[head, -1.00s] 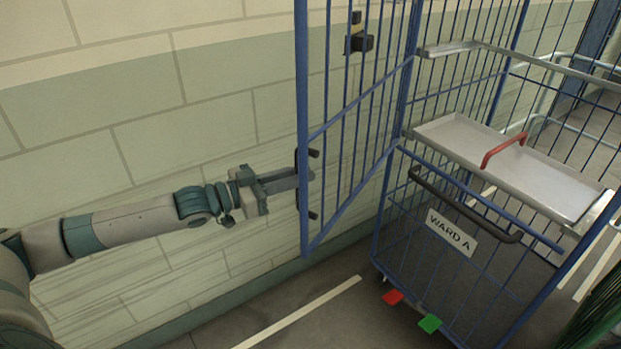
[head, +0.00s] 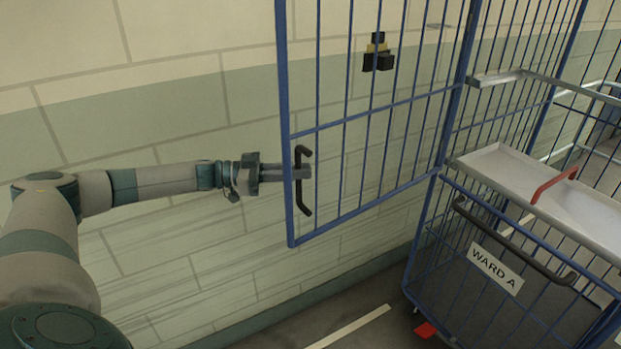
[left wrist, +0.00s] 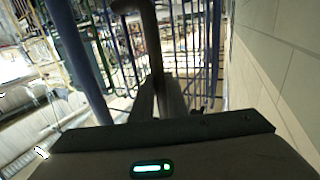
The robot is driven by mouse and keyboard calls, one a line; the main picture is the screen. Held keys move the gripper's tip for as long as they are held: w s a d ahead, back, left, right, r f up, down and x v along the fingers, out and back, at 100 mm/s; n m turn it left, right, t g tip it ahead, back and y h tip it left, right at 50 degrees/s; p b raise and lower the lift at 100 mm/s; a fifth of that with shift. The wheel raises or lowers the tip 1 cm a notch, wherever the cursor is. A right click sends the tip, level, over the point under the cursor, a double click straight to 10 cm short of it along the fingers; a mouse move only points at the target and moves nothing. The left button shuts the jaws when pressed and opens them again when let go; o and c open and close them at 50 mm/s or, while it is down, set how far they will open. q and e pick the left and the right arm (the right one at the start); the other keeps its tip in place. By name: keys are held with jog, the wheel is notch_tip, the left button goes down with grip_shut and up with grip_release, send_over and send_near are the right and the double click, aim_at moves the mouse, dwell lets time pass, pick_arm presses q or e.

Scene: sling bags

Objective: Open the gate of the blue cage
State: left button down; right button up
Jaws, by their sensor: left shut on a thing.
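The blue cage (head: 407,272) stands at the right with a "WARD A" sign on its lower front panel. Its barred blue gate (head: 345,128) is swung wide to the left, close to the wall. A black handle (head: 303,204) sits on the gate's outer edge. My left gripper (head: 300,173) reaches in from the left and is shut on this handle. In the left wrist view the dark handle (left wrist: 151,35) rises from between the fingers, with gate bars beyond it. My right gripper is not in view.
A black and yellow latch (head: 378,55) is fixed higher on the gate. A grey shelf (head: 490,165) with a red handle (head: 553,185) spans the cage. A pale block wall (head: 150,110) runs behind the gate. A red pedal (head: 425,330) is at the cage's foot.

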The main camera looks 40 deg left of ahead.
pick_arm(q)
jog(key=shift+w+a+m+g+h, duration=0.2)
jog(key=shift+w+a, duration=0.15)
jog(key=shift+a, duration=0.4)
jog(key=shift+w+a+m+g+h, duration=0.1)
jog(key=shift+w+a+g, duration=0.2)
jog(key=shift+a, duration=0.45)
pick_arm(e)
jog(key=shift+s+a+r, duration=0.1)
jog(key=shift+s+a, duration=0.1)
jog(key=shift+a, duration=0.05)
pick_arm(q)
jog(key=c, duration=1.7)
grip_release()
jog(key=shift+w+d, duration=0.1)
jog(key=shift+c, duration=0.2)
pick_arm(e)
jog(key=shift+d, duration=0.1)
